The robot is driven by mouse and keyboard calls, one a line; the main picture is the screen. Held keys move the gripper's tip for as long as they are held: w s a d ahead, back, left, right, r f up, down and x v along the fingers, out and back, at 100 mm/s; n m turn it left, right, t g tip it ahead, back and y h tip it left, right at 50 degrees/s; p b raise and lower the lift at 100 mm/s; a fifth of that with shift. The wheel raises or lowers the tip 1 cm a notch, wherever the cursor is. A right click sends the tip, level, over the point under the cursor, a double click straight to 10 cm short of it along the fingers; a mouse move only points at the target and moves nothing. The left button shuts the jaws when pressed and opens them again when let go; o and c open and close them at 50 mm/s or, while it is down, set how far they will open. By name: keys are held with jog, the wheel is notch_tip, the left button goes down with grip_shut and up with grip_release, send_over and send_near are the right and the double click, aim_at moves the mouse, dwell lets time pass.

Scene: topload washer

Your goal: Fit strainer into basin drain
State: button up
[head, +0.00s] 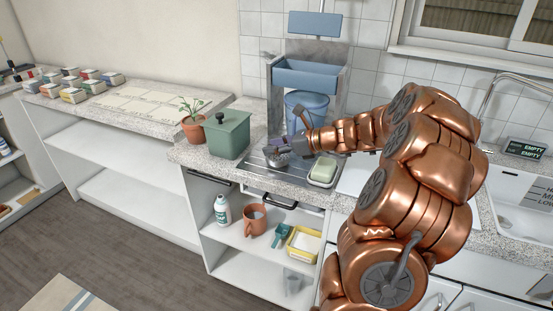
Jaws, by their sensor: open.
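My gripper (285,145) is at the end of my copper arm, low over the metal tray (262,162) on the counter. Its jaws are open, around or right beside a small round metal piece (275,148) that looks like the strainer. I cannot tell whether they touch it. A white basin (515,186) is set in the counter at the far right, with lettering inside it. Another white surface (352,176) shows partly behind my arm. I cannot make out a drain opening in either.
A green box (228,137) and a potted plant (194,126) stand left of the tray. A green-and-white block (323,170) sits at its right. A blue bucket (308,104) is behind. A faucet (490,95) and a small display (525,148) are at right.

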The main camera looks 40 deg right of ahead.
jog(key=shift+x, duration=1.55)
grip_shut()
